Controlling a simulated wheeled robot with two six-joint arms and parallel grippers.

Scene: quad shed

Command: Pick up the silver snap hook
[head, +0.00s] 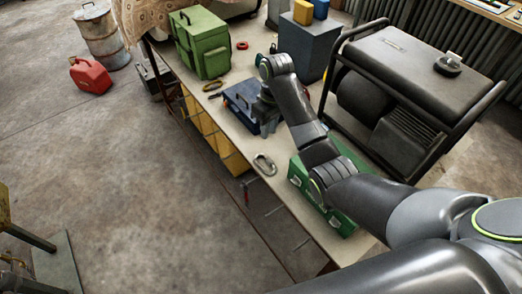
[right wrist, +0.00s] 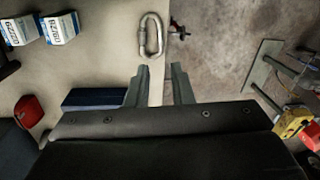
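The silver snap hook (head: 258,159) lies flat on the light workbench top, close to its front edge, in the head view. In the right wrist view the snap hook (right wrist: 143,36) is an elongated metal loop beyond the fingertips, near the bench edge. My right gripper (right wrist: 159,76) is open with nothing between its fingers, which point toward the hook without touching it. In the head view my right gripper (head: 267,126) is over the bench by the blue toolbox, partly hidden by its own wrist. My left gripper is not in view.
A blue toolbox (head: 238,98), green case (head: 203,50) and green box (head: 337,219) stand on the workbench (head: 228,133). Blue-and-white boxes (right wrist: 60,28) and a red item (right wrist: 28,110) show in the right wrist view. A clamp handle (right wrist: 178,33) juts from the bench edge.

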